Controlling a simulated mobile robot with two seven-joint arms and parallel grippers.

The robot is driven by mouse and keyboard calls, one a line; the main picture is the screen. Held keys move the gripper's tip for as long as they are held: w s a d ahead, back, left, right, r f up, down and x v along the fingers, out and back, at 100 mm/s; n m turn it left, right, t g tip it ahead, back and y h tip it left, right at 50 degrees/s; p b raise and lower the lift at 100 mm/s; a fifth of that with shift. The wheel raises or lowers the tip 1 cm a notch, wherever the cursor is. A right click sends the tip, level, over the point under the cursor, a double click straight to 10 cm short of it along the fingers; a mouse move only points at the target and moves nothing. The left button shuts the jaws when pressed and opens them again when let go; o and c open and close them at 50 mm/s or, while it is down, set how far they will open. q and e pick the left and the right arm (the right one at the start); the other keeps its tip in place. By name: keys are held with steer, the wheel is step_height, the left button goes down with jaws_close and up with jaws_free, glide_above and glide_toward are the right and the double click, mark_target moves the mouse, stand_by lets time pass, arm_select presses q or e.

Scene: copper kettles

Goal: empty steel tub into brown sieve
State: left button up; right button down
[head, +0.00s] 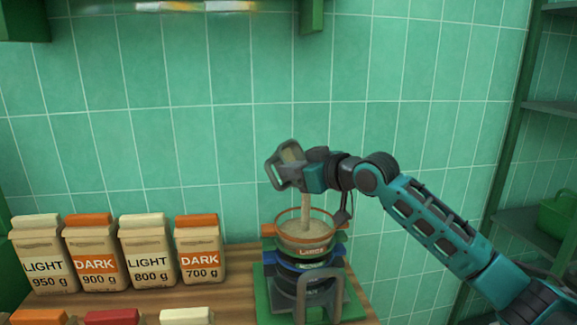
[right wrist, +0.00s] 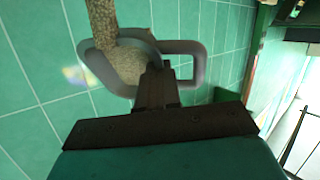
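The steel tub (head: 288,172) is tipped over above the sieve stack in the head view. A stream of pale grain falls from it into the brown sieve (head: 277,232), the top ring of the stack, labelled LARGE. Grain covers the visible inside of that sieve. My right gripper (head: 310,163) is shut on the tub, holding it clear above the sieve. In the right wrist view the tub (right wrist: 91,62) is beyond the dark fingers (right wrist: 155,82), with grain still in it and the stream leaving it. My left gripper is not in view.
Blue and black rings sit below the brown sieve on a green stand (head: 263,298), with a grey looped part (head: 320,290) in front. Paper bags (head: 148,262) marked LIGHT and DARK stand at the left on the wooden counter (head: 240,290). Green shelves (head: 560,108) are at the right.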

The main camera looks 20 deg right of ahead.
arm_select(q)
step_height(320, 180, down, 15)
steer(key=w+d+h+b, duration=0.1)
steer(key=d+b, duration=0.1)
steer(key=b, duration=1.7)
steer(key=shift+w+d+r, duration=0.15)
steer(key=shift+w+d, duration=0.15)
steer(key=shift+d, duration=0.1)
arm_select(e)
steer(key=f+t+y, duration=0.1)
steer(key=t, duration=0.1)
steer(key=s+d+f+m+t, duration=0.1)
steer(key=t, duration=0.1)
steer(key=s+f+t+y, duration=0.1)
steer(key=t, duration=0.2)
steer(key=shift+d+f+m+y, duration=0.2)
steer(key=shift+d+m+y, duration=0.1)
steer(key=shift+m, duration=0.1)
stand_by(1.1)
